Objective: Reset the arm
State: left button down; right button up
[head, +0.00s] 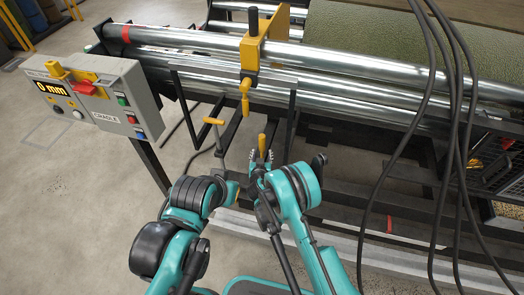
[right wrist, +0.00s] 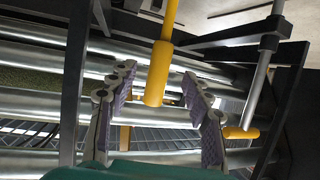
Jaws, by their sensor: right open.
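My right gripper (head: 261,158) is open in the middle of the head view, its fingers pointing toward the rollers. A yellow grip (head: 262,143) shows at its fingertips. In the right wrist view, the two purple-padded jaws (right wrist: 160,98) stand wide apart. A yellow cylindrical handle (right wrist: 157,75) shows between them, with clear gaps on both sides. I cannot tell how deep it lies between the jaws. My right arm (head: 300,190) comes up from the bottom. My left arm (head: 190,195) is folded beside it, and its gripper cannot be made out.
Steel rollers (head: 330,65) run across the machine, with turf (head: 390,40) behind. A yellow bracket (head: 254,45) hangs over them. A T-handle (head: 214,121) stands left of my gripper. The control box (head: 95,95) is at left. Black cables (head: 440,120) hang at right. Floor is clear lower left.

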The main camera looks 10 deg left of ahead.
jog(key=shift+s+r, duration=0.1)
jog(key=shift+s, duration=0.15)
dwell(0.3)
jog(key=w+d+r+m+g+h, duration=0.1)
jog(key=w+d+r+g+h, duration=0.1)
jog(key=d+r, duration=1.05)
jog(key=s+d+r+g+h, duration=0.1)
jog(key=s+d+r, duration=0.6)
jog(key=d+r, duration=0.4)
jog(key=s+d+r+m+g, duration=0.1)
jog(key=s+d+r, duration=0.25)
jog(key=s, duration=0.25)
jog(key=s+d+r+g, duration=0.1)
jog(key=s+d+r, duration=0.1)
jog(key=s+d, duration=0.4)
jog(key=s+d+f+g, duration=0.1)
jog(key=s+d+f, duration=0.1)
jog(key=s, duration=1.3)
